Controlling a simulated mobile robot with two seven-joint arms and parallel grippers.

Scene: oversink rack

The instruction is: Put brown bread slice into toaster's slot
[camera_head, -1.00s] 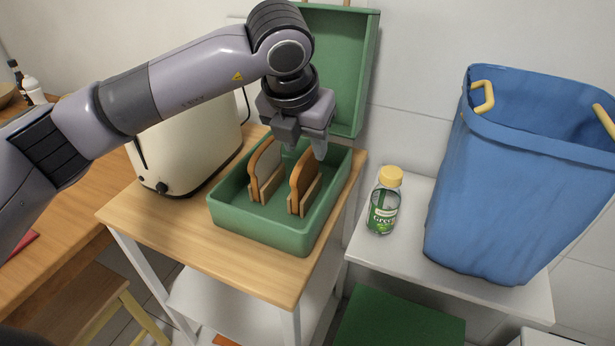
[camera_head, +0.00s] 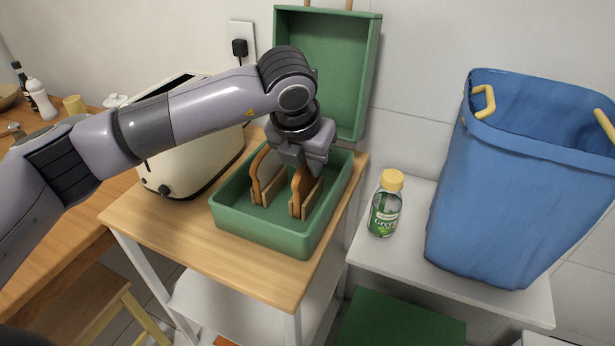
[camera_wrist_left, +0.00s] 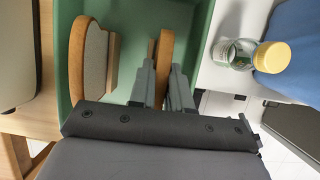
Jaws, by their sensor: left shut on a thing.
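A darker brown bread slice (camera_head: 300,190) stands upright in a small wooden holder inside the green bread box (camera_head: 262,236). My left gripper (camera_head: 303,172) is above the box, pointing down, with its fingers at the top of this slice. In the left wrist view the fingers (camera_wrist_left: 163,82) are shut on the slice (camera_wrist_left: 165,45), one on each side. A second slice (camera_head: 264,172) with a pale face and brown crust stands to the left in another holder; it also shows in the wrist view (camera_wrist_left: 92,55). The cream toaster (camera_head: 195,165) stands left of the box, its top partly hidden by my left arm.
The box's open lid (camera_head: 325,70) stands up behind it. A green bottle with a yellow cap (camera_head: 385,210) and a blue basket (camera_head: 515,180) stand on the white table to the right. Bare wooden tabletop (camera_head: 200,240) lies in front of the toaster.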

